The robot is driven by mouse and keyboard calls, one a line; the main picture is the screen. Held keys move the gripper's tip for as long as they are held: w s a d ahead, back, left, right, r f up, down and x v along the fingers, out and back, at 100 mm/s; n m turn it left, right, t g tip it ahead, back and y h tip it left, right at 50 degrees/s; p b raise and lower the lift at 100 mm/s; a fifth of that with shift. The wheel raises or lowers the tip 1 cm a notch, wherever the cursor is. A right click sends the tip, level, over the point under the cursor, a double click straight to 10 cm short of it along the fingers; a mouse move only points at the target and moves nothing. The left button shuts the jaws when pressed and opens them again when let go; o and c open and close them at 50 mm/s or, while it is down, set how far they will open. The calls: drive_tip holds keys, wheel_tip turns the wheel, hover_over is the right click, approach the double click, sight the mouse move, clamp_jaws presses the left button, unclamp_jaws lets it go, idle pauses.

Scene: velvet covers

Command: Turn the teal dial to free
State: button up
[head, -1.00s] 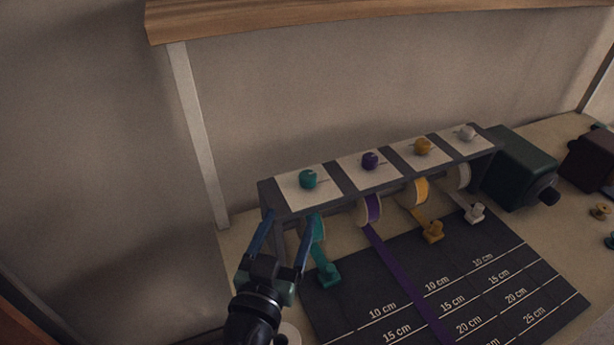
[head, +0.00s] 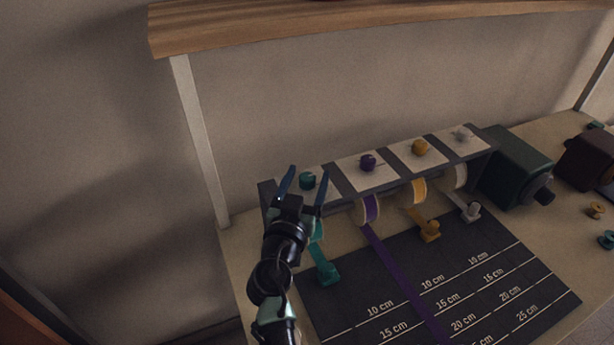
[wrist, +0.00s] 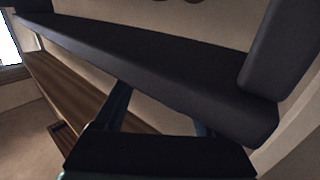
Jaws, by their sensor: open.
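The teal dial (head: 307,180) sits on a white plate at the left end of the dark dispenser rack (head: 350,197). My gripper (head: 306,172) is open, with its two blue fingers in front of the rack's left end; in the head view the dial shows between the fingertips. I cannot tell whether any finger touches it. The teal ribbon with its clip (head: 327,272) hangs below, in front of the rack. In the wrist view my gripper (wrist: 160,108) shows in front of dark bars, and the dial is not visible there.
Purple (head: 368,162), yellow (head: 420,147) and white (head: 461,134) dials stand along the rack to the right. A purple ribbon (head: 400,282) crosses the dark measuring mat (head: 350,300). A dark green box (head: 515,165) stands at the right end. A wooden shelf (head: 350,20) overhangs behind.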

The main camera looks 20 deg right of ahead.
clamp_jaws()
idle(0.4)
